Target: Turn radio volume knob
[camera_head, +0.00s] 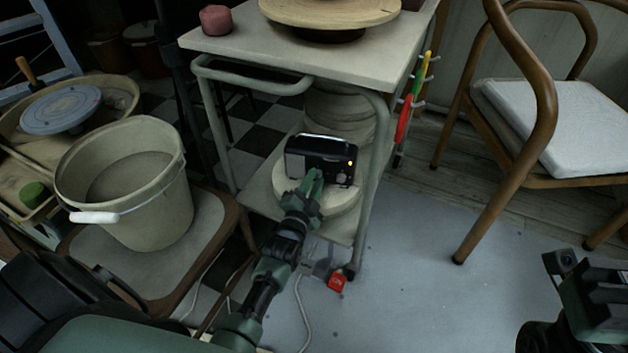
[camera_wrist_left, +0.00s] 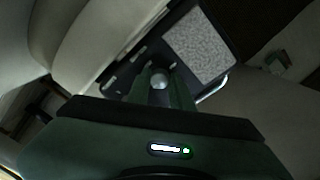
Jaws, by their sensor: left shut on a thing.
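The radio (camera_head: 322,157) is a small black box with a grey speaker panel and a small lit spot at its right. It stands on a round pale slab on the lower shelf of the trolley. My left gripper (camera_head: 315,178) reaches in to the radio's front face. In the left wrist view, the radio (camera_wrist_left: 208,50) shows its speckled speaker panel, and a round silver knob (camera_wrist_left: 160,80) sits between the fingers of my left gripper (camera_wrist_left: 160,84), which are shut on it. My right gripper (camera_head: 575,262) is at the lower right, away from the radio; its jaw state is unclear.
The trolley's top (camera_head: 330,58) overhangs the radio, and its metal legs frame the lower shelf. A bucket (camera_head: 130,190) stands on a stool at the left. A wooden chair (camera_head: 530,120) is at the right.

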